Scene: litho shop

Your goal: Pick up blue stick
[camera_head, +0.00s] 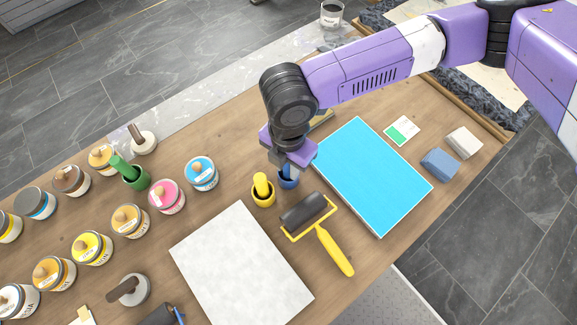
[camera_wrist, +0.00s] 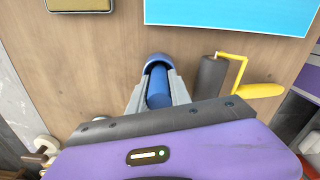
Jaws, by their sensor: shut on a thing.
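The blue stick (camera_wrist: 158,88) stands in a small blue cup (camera_wrist: 159,59) in the wrist view. In the head view the blue cup (camera_head: 288,181) sits right of the yellow cup, and the stick is hidden under my gripper. My gripper (camera_wrist: 158,100) is shut on the blue stick, one finger on each side of it. In the head view my gripper (camera_head: 287,165) is directly above the blue cup. The stick's lower end appears to be still inside the cup; its depth cannot be told.
A yellow cup with a stick (camera_head: 263,191) stands close on the left. A roller with a yellow handle (camera_head: 309,213) lies just in front. A bright blue panel (camera_head: 373,175) lies right, a pale slab (camera_head: 242,264) front left. Several paint cans (camera_head: 166,197) crowd the left.

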